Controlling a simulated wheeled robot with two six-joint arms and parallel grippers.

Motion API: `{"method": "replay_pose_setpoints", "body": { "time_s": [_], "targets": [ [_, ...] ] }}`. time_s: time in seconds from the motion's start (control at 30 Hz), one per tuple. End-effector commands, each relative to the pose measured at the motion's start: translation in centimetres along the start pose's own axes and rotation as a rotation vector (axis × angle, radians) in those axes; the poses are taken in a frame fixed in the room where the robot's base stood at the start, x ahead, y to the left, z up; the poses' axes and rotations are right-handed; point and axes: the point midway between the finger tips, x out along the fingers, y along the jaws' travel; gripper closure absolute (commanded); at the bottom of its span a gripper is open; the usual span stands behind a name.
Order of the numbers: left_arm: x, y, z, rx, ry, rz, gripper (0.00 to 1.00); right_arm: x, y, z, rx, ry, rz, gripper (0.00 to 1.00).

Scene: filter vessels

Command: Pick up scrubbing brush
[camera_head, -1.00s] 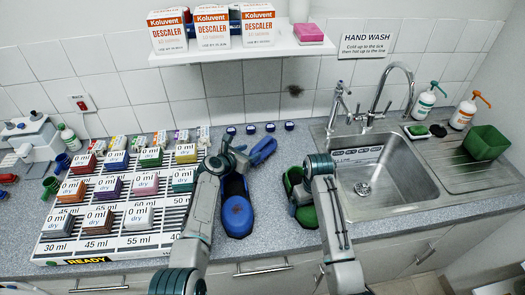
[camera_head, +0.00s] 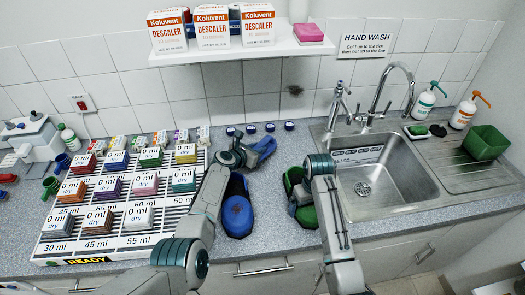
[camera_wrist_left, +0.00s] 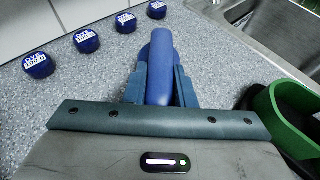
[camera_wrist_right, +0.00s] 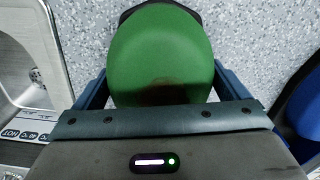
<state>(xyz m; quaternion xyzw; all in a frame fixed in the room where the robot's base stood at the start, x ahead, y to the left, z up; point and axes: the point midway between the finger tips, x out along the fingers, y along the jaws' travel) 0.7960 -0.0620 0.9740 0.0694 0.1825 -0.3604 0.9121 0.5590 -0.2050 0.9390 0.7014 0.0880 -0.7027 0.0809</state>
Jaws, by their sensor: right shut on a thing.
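I cannot pick out a scrubbing brush for certain. A small dark item (camera_head: 438,130) lies by the sink's back right corner, too small to identify. My left gripper (camera_head: 262,148) is above the counter behind a blue vessel (camera_head: 238,215). In the left wrist view its fingers (camera_wrist_left: 160,88) stand either side of a rounded blue bar (camera_wrist_left: 160,60); whether they press on it is unclear. My right gripper (camera_wrist_right: 165,90) is shut on a green vessel (camera_wrist_right: 160,50) with a dark patch; it stands left of the sink in the head view (camera_head: 306,215).
The sink (camera_head: 375,185) is at the right, with a tap, two pump bottles and a green bin (camera_head: 486,142). A rack (camera_head: 110,240) of labelled blocks fills the left. Several blue-capped dye pots (camera_wrist_left: 86,40) line the wall. A shelf (camera_head: 300,48) hangs above.

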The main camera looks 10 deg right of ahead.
Motion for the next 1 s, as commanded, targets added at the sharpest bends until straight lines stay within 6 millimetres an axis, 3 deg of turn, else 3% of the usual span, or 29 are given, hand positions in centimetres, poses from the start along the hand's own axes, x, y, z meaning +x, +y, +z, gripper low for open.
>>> {"method": "replay_pose_setpoints", "body": {
  "time_s": [0.03, 0.1, 0.47, 1.0],
  "targets": [
    [0.0, 0.0, 0.0, 0.0, 0.0, 0.0, 0.9, -0.1, 0.0, 0.0, 0.0, 0.001, 0.0, 0.24],
    [0.0, 0.0, 0.0, 0.0, 0.0, 0.0, 1.0, -0.1, 0.0, 0.0, 0.0, 0.001, 0.0, 0.24],
    [-0.3, 0.0, 0.8, 0.002, -0.003, -0.001, 1.0, -0.1, 0.0, 0.0, 0.0, 0.001, 0.0, 0.24],
    [-3.6, 0.0, 8.8, 0.002, -0.003, 0.0, 1.0, -0.1, 0.0, 0.0, 0.0, 0.001, 0.0, 0.24]
  ]
}}
